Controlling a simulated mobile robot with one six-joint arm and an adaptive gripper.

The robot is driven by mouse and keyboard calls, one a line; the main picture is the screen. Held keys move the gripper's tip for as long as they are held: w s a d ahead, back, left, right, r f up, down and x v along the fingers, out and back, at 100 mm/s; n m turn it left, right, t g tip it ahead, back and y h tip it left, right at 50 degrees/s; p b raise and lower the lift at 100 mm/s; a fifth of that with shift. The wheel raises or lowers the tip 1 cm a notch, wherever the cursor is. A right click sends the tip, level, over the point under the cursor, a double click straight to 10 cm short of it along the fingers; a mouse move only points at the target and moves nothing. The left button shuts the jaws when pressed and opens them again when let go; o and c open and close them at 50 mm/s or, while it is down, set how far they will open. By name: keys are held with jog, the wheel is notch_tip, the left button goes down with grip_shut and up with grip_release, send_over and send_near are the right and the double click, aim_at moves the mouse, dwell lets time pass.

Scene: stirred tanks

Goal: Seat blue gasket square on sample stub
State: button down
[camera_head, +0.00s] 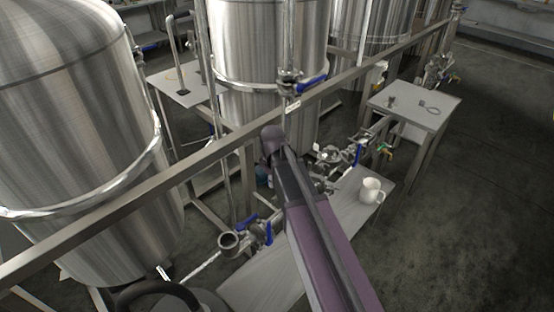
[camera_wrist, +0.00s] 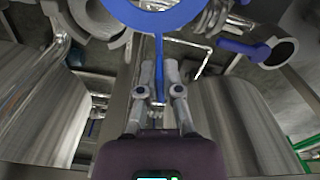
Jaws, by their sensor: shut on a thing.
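The blue gasket (camera_wrist: 157,22) is a flat ring with a thin tab, at the top of the wrist view and partly cut off by its edge. My gripper (camera_wrist: 158,70) is shut on the tab, and the ring extends beyond the fingertips. A metal surface shows through the ring, but I cannot tell whether they touch. An open metal pipe end (camera_wrist: 280,50) lies right of the ring, apart from it. An open pipe end (camera_head: 228,241) also shows in the head view, beside blue handles. I cannot tell which fitting is the sample stub. My arm hides the gasket in the head view.
Large steel tanks (camera_head: 70,120) stand at left and back. A metal rail (camera_head: 130,190) crosses the scene. A white mug (camera_head: 371,190) stands on the low bench (camera_head: 265,280). A side table (camera_head: 425,107) holds small parts. Open floor lies at right.

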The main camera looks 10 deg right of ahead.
jog(key=shift+w+d, duration=0.1)
jog(key=w+d+m, duration=0.3)
jog(key=w, duration=0.7)
jog(key=shift+w, duration=0.1)
dwell(0.4)
jog(key=shift+f+b, duration=2.8)
jog(key=shift+f+b, duration=1.55)
jog(key=shift+f, duration=0.05)
jog(key=c, duration=0.7)
grip_release()
